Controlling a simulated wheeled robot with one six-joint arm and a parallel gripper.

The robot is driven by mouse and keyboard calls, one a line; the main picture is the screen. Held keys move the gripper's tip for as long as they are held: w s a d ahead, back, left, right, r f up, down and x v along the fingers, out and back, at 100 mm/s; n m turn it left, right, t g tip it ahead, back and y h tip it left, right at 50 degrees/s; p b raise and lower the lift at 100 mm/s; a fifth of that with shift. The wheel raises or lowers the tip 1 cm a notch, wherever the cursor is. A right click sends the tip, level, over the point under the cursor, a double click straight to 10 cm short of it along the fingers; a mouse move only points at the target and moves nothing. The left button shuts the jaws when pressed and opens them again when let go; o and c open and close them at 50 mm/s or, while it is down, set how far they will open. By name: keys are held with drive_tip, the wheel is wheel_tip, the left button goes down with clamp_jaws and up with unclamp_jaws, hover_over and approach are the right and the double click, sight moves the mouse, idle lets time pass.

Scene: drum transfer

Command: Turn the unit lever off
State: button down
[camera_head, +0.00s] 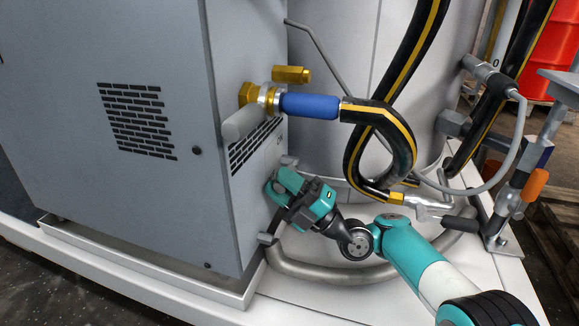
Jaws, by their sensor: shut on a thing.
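The unit is a grey cabinet (90,170) at the left. On its right side is a brass valve (250,95) with a grey cylindrical grip (244,122) pointing toward me and a brass piece (291,74) above. A blue sleeve (310,105) joins it to a black-and-yellow hose. My teal gripper (276,191) is low against the cabinet's right side, below the valve and apart from the grey grip. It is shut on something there. Its own body hides what is between the fingers, so I cannot tell whether that is the unit lever.
A black-and-yellow hose (405,150) loops above my arm. A curved grey tube (330,273) runs low around the drum (340,60). Pipework with an orange grip (535,185) stands at the right. The white platform (320,300) is clear in front.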

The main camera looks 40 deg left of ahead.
drive_tip(key=shift+w, duration=0.1)
idle(0.3)
drive_tip(key=c, duration=0.8)
unclamp_jaws()
drive_tip(key=shift+f, duration=0.1)
